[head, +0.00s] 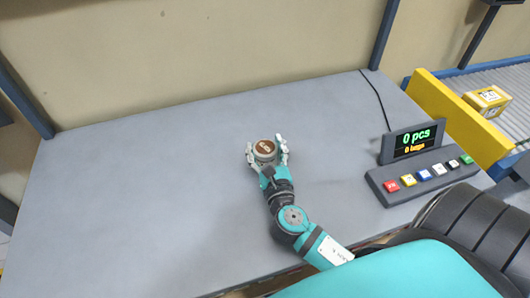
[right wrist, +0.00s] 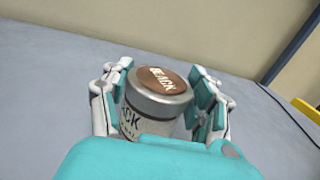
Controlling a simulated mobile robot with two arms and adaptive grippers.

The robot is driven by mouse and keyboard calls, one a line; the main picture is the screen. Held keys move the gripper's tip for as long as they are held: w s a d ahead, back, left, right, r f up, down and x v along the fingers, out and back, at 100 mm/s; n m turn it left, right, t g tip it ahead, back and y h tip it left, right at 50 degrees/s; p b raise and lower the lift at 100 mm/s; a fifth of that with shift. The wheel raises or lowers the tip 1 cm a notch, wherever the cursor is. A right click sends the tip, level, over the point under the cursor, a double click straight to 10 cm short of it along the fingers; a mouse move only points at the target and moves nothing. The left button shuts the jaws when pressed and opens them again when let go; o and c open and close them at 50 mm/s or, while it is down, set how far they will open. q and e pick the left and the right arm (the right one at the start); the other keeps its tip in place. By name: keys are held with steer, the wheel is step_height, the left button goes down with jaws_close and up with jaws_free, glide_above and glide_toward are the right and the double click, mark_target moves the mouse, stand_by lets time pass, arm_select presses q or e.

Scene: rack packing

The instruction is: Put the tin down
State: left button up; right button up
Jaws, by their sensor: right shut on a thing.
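The tin (head: 264,148) is a small round silver can with a brown lid; it stands upright between the fingers of my right gripper (head: 267,158). It also shows in the right wrist view (right wrist: 158,98), with part of a label reading "ACK" on its side. My right gripper (right wrist: 160,105) is shut on the tin, one finger on each side. The tin is over the middle of the grey table (head: 130,200); its lower end is hidden, so I cannot tell whether it touches the table. My left gripper is not in view.
A display (head: 411,142) reading "0 pcs" and a panel of coloured buttons (head: 423,177) stand at the table's right. Beyond a yellow barrier (head: 455,115), a yellow box (head: 487,100) lies on a roller conveyor. A wall is behind. The table's left and middle are clear.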

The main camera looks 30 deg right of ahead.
steer(key=shift+f, duration=0.95)
steer(key=o, duration=1.4)
steer(key=shift+c, duration=0.2)
steer(key=shift+r, duration=0.15)
